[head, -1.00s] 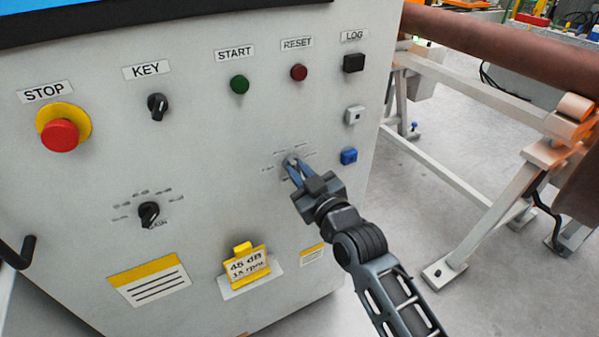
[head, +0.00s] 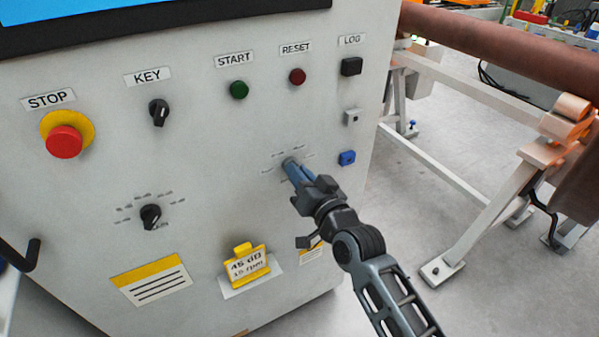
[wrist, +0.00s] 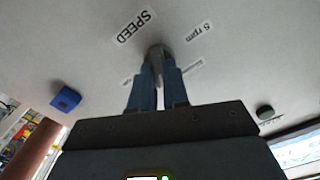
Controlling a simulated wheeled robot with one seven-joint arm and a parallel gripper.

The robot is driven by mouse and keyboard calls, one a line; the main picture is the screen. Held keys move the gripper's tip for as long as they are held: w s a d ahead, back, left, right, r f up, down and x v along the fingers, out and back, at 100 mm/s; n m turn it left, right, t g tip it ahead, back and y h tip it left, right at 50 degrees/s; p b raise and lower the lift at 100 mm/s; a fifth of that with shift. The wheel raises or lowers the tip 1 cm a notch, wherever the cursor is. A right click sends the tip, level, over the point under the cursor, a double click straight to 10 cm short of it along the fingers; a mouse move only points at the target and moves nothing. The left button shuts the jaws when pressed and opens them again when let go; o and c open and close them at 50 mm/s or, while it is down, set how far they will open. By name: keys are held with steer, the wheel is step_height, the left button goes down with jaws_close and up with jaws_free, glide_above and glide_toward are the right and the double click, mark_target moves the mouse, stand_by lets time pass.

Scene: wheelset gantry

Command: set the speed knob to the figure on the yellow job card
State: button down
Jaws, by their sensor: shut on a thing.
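The speed knob (wrist: 157,50) is mostly hidden behind my gripper's fingers on the grey panel face. Its SPEED label (wrist: 134,27) and a "5 rpm" mark (wrist: 200,32) show in the wrist view; other marks are blurred or covered. My gripper (head: 289,163) is shut on the knob, its blue fingers against the panel. In the wrist view the gripper (wrist: 157,62) has both fingertips on the knob. The knob's pointer is hidden. The yellow job card (head: 247,266) sits in a holder low on the panel and reads 45 dB, 15 rpm.
The gain knob (head: 150,216) is to the left. A red STOP button (head: 64,141), the key switch (head: 159,112), green START button (head: 239,90), red RESET button (head: 297,76) and black LOG button (head: 351,66) are above. A blue button (head: 347,158) is close right of my gripper.

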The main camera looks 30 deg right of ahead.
steer(key=shift+m, duration=0.3)
steer(key=c, duration=1.1)
jaws_free()
steer(key=shift+s+a+b, duration=0.15)
steer(key=shift+s+b, duration=0.35)
steer(key=shift+s, duration=3.4)
